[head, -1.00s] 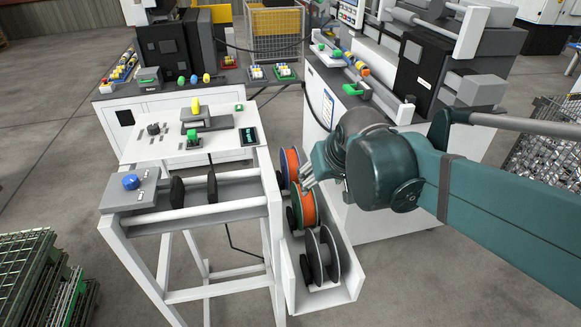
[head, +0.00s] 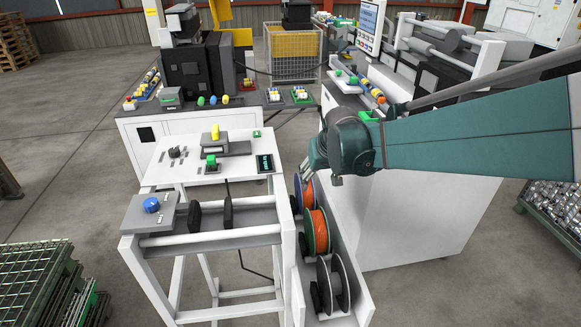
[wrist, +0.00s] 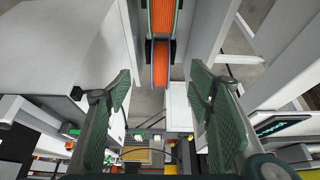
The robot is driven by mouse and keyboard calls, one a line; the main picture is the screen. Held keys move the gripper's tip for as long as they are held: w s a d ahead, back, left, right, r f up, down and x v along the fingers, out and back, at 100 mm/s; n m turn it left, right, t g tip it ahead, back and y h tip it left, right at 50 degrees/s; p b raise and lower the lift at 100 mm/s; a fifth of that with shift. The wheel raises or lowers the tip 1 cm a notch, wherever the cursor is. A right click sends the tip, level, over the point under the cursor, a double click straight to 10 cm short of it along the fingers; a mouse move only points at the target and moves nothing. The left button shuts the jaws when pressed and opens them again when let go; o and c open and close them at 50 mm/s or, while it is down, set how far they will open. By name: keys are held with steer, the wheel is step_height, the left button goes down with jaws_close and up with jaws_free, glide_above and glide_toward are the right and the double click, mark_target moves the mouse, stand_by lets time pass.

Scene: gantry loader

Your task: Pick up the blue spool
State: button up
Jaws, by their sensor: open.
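The blue spool (head: 297,196) has blue flanges around orange winding and stands at the far end of the row in a white trough (head: 358,300). In the wrist view the blue spool (wrist: 161,62) shows between and just above the fingertips. Contact with the spool is not visible.
A green-flanged spool with orange winding (head: 316,231) stands close in front of the blue one. A dark grey spool (head: 340,283) stands nearer in the trough. A white frame table (head: 210,240) is on the left, and a white machine cabinet (head: 410,220) on the right.

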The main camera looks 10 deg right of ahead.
steer(key=p, duration=0.2)
glide_toward(304, 193)
steer(key=shift+g, duration=0.5)
steer(key=w, duration=0.2)
steer(key=w+d+f+p, duration=0.1)
steer(key=w, duration=0.2)
steer(key=w+f, duration=0.1)
steer(key=w, duration=0.1)
steer(key=shift+w+d, duration=0.2)
steer(key=shift+d, duration=0.15)
steer(key=shift+w+f, duration=0.45)
steer(key=shift+f, duration=0.15)
steer(key=shift+p+x, duration=0.3)
steer(key=shift+x, duration=0.95)
steer(key=shift+f, duration=0.1)
steer(key=shift+p+x, duration=0.3)
steer(key=shift+x, duration=2.2)
steer(key=c, duration=1.3)
